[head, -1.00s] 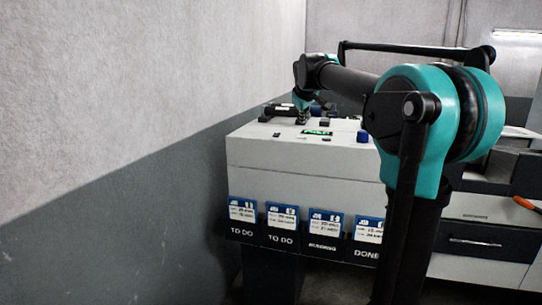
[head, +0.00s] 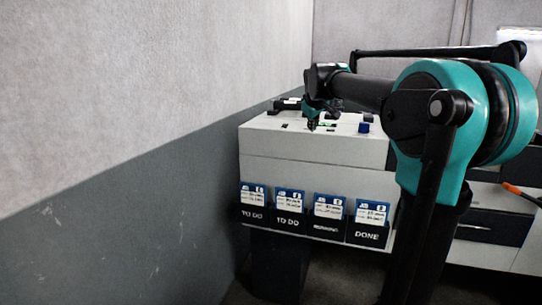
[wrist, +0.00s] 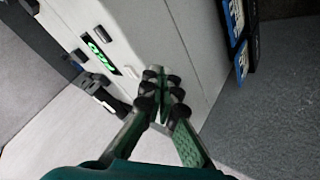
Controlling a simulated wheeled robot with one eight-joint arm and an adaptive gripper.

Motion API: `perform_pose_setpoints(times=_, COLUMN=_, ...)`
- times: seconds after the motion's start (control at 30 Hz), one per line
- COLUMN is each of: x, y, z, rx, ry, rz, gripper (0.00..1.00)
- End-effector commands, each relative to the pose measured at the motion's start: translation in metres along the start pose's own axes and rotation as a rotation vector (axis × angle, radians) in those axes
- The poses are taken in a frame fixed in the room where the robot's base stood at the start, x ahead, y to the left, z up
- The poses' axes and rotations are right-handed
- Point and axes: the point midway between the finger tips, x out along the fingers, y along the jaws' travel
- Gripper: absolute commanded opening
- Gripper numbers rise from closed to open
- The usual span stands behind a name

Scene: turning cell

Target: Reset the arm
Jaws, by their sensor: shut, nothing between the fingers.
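My gripper (head: 312,128) hangs pointing down at the top of the pale grey machine (head: 300,155). In the wrist view its two green fingers (wrist: 160,75) come together at the dark tips, shut and empty. Beyond the tips lie the pale machine top and its edge. I cannot tell how high above the top the tips are. My teal and black arm reaches across the right of the head view and covers part of the machine.
A green-lit display (wrist: 102,52) and small dark buttons sit on the machine top, with a blue knob (head: 364,127). Card holders labelled TO DO and DONE (head: 370,223) line the machine front. A wall (head: 130,110) stands close on the left. An orange-handled thing (head: 520,194) lies at right.

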Motion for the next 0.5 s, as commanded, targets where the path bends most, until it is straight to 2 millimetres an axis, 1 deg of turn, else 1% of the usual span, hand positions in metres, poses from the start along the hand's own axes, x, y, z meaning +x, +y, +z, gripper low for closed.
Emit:
perform_pose_setpoints(times=0.17, x=0.011, y=-0.02, z=0.038, rx=0.057, ry=-0.029, rz=-0.02, gripper=0.0)
perform_pose_setpoints(times=0.27, x=0.017, y=-0.036, z=0.066, rx=0.099, ry=-0.05, rz=-0.035, gripper=0.0)
perform_pose_setpoints(times=0.37, x=0.023, y=-0.055, z=0.099, rx=0.148, ry=-0.075, rz=-0.052, gripper=0.0)
perform_pose_setpoints(times=0.47, x=0.03, y=-0.083, z=0.144, rx=0.21, ry=-0.109, rz=-0.074, gripper=0.0)
perform_pose_setpoints(times=0.5, x=0.032, y=-0.096, z=0.166, rx=0.24, ry=-0.125, rz=-0.083, gripper=0.0)
